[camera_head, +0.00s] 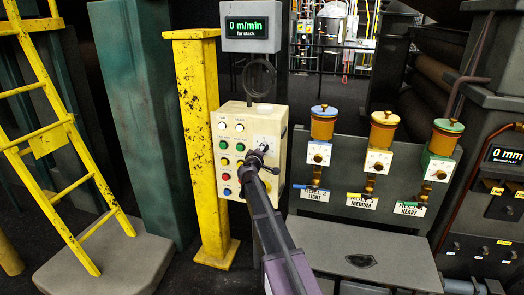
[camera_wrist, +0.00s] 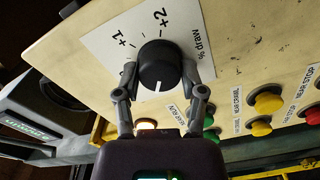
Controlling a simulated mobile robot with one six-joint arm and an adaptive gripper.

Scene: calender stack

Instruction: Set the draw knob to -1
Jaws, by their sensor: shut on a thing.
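The draw knob (camera_wrist: 157,66) is a round black knob with a white pointer mark, on a white scale plate (camera_wrist: 105,45) reading "+1", "+2" and "% draw". In the wrist view its white mark points down the picture, away from the "+2". The lower part of the scale, on the minus side, is hidden behind the knob and my fingers. My gripper (camera_wrist: 160,82) has one finger on each side of the knob and is shut on it. In the head view my gripper (camera_head: 256,161) is at the cream control box (camera_head: 237,110) and hides the knob.
Buttons in several colours (camera_head: 224,145) sit left of my gripper on the box. A display (camera_head: 254,27) above reads "0 m/min". A yellow post (camera_head: 199,110) stands close at the left. Three coloured pots (camera_head: 380,130) stand on the right.

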